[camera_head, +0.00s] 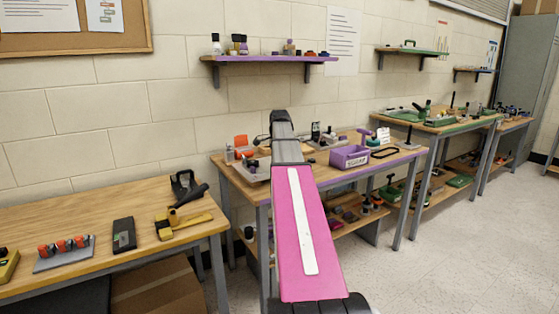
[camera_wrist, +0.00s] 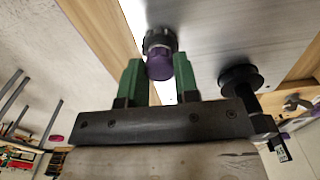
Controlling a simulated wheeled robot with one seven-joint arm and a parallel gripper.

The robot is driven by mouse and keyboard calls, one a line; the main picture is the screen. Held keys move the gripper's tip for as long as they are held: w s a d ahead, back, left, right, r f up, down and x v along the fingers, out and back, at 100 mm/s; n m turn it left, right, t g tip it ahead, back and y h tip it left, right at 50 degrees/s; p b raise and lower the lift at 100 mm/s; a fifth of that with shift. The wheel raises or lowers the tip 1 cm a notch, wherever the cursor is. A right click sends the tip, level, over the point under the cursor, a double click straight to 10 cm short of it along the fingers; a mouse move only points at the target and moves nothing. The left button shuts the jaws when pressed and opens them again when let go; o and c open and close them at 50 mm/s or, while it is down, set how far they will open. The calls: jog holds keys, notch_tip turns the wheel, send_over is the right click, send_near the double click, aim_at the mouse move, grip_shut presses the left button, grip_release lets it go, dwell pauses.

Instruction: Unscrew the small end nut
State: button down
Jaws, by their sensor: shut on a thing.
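In the wrist view my gripper (camera_wrist: 159,62) has its two green fingers on either side of a small round purple nut (camera_wrist: 160,68). It is shut on this nut. A dark ribbed collar (camera_wrist: 158,40) sits directly behind the nut, in line with it. Whether the nut touches the collar or stands slightly apart, I cannot tell. In the head view my pink arm reaches to the purple-edged bench (camera_head: 235,181), and its far end hides the gripper and the nut.
A black round knob (camera_wrist: 240,78) stands close to the right of the fingers in the wrist view. On the bench are a purple bin (camera_head: 350,157) and several small tools. A wooden bench (camera_head: 90,205) stands left, and a purple shelf (camera_head: 270,58) hangs above.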

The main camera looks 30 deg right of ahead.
jog(key=shift+n, duration=0.5)
jog(key=n, duration=0.4)
jog(key=shift+n, duration=0.4)
jog(key=n, duration=0.4)
jog(key=c, duration=0.8)
grip_release()
